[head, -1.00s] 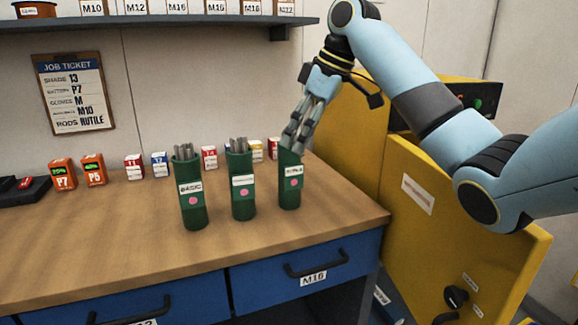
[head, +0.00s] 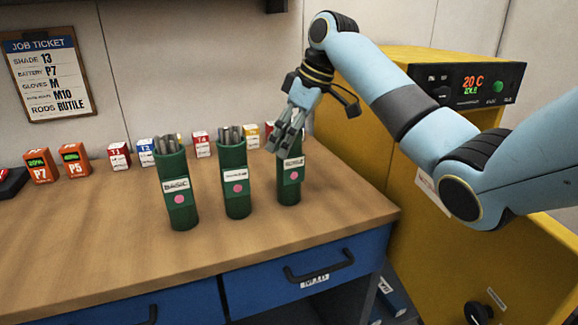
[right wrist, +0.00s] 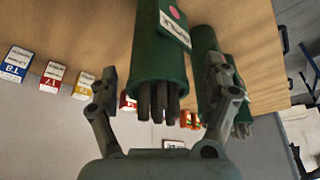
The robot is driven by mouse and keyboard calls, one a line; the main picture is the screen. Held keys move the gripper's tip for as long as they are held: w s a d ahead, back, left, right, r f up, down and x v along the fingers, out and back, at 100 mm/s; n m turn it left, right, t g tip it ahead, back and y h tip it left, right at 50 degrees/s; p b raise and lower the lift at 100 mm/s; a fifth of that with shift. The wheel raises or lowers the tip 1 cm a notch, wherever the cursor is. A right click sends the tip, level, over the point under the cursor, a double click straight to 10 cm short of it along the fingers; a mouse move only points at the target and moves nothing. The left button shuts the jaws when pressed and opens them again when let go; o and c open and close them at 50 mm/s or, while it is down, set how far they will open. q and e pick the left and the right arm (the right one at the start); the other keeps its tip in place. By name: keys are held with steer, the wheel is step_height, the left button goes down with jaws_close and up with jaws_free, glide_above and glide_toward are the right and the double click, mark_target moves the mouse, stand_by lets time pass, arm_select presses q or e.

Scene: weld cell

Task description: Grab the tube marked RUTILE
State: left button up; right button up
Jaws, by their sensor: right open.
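Three green tubes with rods and white labels stand upright on the bench. The left tube (head: 179,203) reads BASIC; the middle tube's (head: 236,203) label is too blurred to read. The right tube (head: 290,190) has a label that is too small to read surely. My right gripper (head: 289,143) is open at the top of this right tube, and its fingers hide the tube's rods. In the right wrist view the near tube (right wrist: 160,55) and its rods show between the open fingers (right wrist: 163,88), with no clear grip. My left gripper is out of view.
A job ticket (head: 48,75) on the wall says rods RUTILE. Small boxes (head: 120,155) and orange batteries (head: 75,160) line the back of the bench (head: 90,240). A yellow cabinet (head: 360,130) stands close on the right. The bench front is clear.

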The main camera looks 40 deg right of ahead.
steer(key=x, duration=0.3)
steer(key=shift+w+f, duration=0.1)
steer(key=shift+w, duration=0.15)
steer(key=shift+c, duration=0.4)
steer(key=c, duration=1.6)
steer(key=shift+w, duration=0.1)
jaws_close()
